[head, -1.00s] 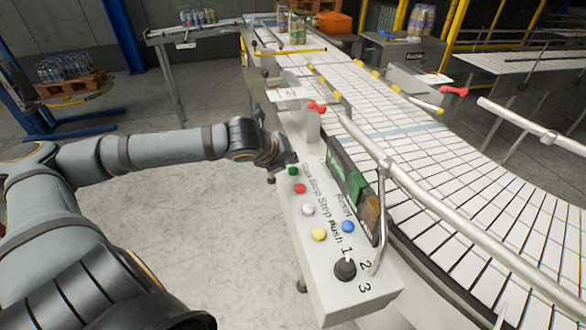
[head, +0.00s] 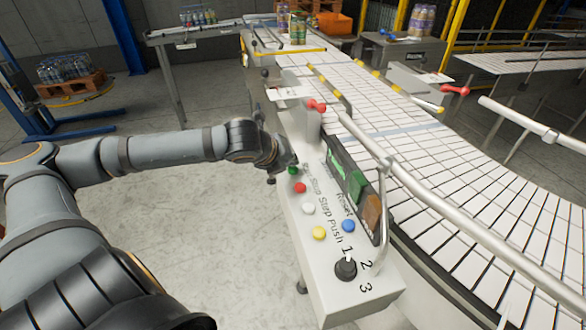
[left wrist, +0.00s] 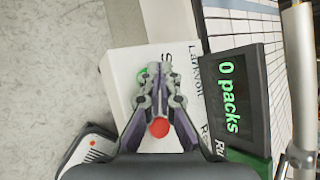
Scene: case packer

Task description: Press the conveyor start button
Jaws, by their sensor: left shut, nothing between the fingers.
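The green button (head: 292,170) is at the far end of a row of buttons on the white control panel (head: 325,278). In the left wrist view the green button (left wrist: 142,75) shows partly, just left of the fingertips. My left gripper (head: 284,165) is shut and empty, with its tips close by the green button. In the left wrist view the shut gripper (left wrist: 157,72) points at the panel beside the green button. I cannot tell whether the tips touch it. The red button (head: 300,188) also shows between the finger bases. My right gripper is not in view.
White (head: 308,208), yellow (head: 319,233) and blue (head: 348,226) buttons and a black rotary knob (head: 346,270) are on the panel. A display (left wrist: 235,100) reads "0 packs". A metal rail and the conveyor (head: 430,170) lie to the right.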

